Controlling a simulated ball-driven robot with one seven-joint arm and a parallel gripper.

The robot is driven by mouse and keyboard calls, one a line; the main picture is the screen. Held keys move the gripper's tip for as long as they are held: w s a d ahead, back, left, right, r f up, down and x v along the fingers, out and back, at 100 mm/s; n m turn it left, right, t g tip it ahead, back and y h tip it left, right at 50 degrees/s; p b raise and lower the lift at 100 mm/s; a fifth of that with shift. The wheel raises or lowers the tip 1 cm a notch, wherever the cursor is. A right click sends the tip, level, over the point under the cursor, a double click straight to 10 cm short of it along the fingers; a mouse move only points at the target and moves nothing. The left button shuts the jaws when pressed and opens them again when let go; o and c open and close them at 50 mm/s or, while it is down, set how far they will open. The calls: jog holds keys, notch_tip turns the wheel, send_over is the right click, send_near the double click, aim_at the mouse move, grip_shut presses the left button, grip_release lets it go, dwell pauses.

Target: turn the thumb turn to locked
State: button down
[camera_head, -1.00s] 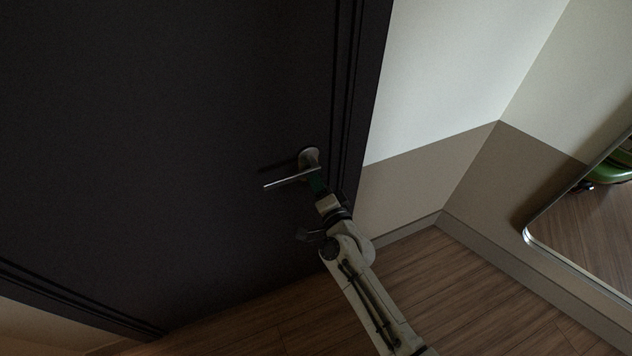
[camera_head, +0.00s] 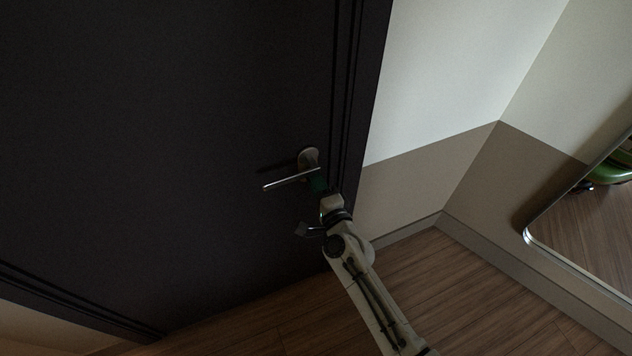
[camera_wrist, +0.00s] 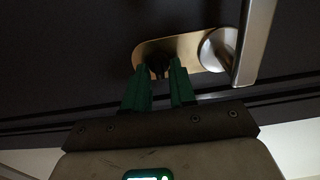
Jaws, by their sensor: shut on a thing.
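The thumb turn (camera_wrist: 158,66) is a small dark knob on a metal plate (camera_wrist: 188,46) on the dark door, partly hidden between my fingertips. In the wrist view my gripper (camera_wrist: 159,72) has its two green fingers on either side of the knob, shut on it. A silver lever handle (camera_wrist: 256,40) stands on the same plate, just right of the fingers. In the head view the plate (camera_head: 309,157) and the lever (camera_head: 288,180) show near the door's edge. My gripper (camera_head: 319,182) is just below them there, and the thumb turn is hidden.
The dark door (camera_head: 170,150) fills the left, with its frame (camera_head: 360,90) right of the handle. A two-tone wall (camera_head: 430,165) and a mirror (camera_head: 590,215) stand to the right. The wooden floor (camera_head: 470,290) in front is clear.

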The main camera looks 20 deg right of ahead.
jog(key=c, duration=1)
grip_release()
jog(key=shift+s, duration=0.15)
jog(key=s, duration=1)
jog(key=shift+s+p, duration=0.25)
jog(key=shift+p, duration=0.15)
